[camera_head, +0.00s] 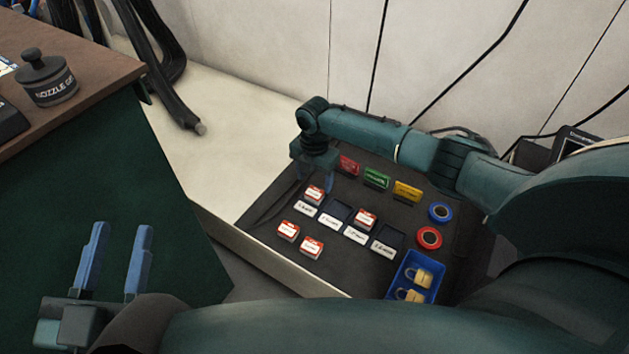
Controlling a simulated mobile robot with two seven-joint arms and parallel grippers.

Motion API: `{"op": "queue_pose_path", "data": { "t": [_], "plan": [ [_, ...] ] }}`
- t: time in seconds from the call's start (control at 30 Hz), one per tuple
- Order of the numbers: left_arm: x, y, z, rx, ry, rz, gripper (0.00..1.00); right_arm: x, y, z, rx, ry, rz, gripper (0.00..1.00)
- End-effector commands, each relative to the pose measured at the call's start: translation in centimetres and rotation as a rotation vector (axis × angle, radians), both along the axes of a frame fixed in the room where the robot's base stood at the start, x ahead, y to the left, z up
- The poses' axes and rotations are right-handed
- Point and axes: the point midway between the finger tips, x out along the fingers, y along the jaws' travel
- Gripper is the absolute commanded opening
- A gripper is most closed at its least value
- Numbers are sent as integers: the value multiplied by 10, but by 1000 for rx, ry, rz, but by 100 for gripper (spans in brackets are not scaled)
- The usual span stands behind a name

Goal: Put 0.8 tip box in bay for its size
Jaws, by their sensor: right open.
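Several small red-and-white tip boxes are on a dark mat (275,243). One box (315,193) is behind the leftmost white label, and another box (365,219) is behind the third label; both appear to sit in bays. Two more boxes, one (288,231) and another (312,247), lie in front of the label row. An empty bay (341,209) and another empty bay (391,237) show between and beside them. The size print is too small to read. My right gripper (318,181) is open, pointing down just above the leftmost-bay box. My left gripper (116,265) is open and empty at lower left.
Red, green (376,179) and yellow (407,191) items stand behind the bays. Blue (440,212) and red (429,238) rings and a blue tray (427,290) with yellow padlock-like pieces are at the right. A brown-topped bench (90,62) carries a nozzle jar (47,80).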

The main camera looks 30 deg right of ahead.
Motion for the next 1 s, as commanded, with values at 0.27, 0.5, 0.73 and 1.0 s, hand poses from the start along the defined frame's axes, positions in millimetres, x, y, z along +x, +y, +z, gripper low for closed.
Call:
{"op": "queue_pose_path", "data": {
  "t": [0.27,0.5,0.73,1.0],
  "plan": [
    [-3,3,-4,49,72,30,36,0,0,60,0,-2,1,63],
    [-4,4,-7,73,69,41,36,0,0,74,1,-1,0,63],
    [-4,4,-7,75,68,41,36,0,0,74,1,-1,0,63],
    [-3,4,-7,75,67,42,36,0,0,73,1,-1,0,63]
  ]
}}
